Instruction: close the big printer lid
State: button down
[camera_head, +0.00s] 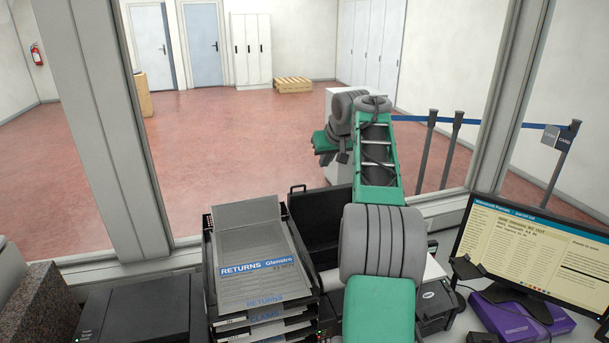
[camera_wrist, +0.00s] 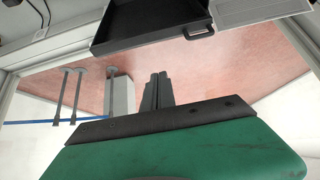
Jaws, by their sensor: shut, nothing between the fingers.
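The big printer's black lid (camera_head: 318,212) stands raised behind the tray stack in the head view, with a handle (camera_head: 298,188) on its top edge. The printer body below is mostly hidden by the tray stack and my arm. In the wrist view the lid (camera_wrist: 135,22) shows at the top as a shallow dark shell, with its handle (camera_wrist: 200,30) at the near edge. My gripper (camera_wrist: 157,78) is shut and empty in the wrist view, apart from the lid and below it in the picture. In the head view my arm reaches past the lid's right side; the fingertips cannot be made out.
A stack of paper trays (camera_head: 212,270) stands in front of the lid. A black device (camera_head: 140,312) is at left, another (camera_head: 438,305) right of my arm. A monitor (camera_head: 535,250) stands at right. The window opening and red floor (camera_head: 230,140) lie beyond.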

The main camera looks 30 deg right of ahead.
jog(key=w+f+p, duration=0.1)
jog(key=f, duration=0.1)
jog(key=w+f+p, duration=0.1)
jog(key=f, duration=0.2)
jog(key=w+f+p, duration=0.1)
jog(key=f, duration=0.2)
jog(key=shift+w+d+f, duration=0.1)
jog(key=shift+w+d, duration=0.15)
jog(key=shift+s+f, duration=0.15)
jog(key=shift+f, duration=0.15)
jog(key=shift+s+a+f+b, duration=0.1)
jog(key=shift+f+b, duration=0.05)
jog(key=shift+b, duration=0.15)
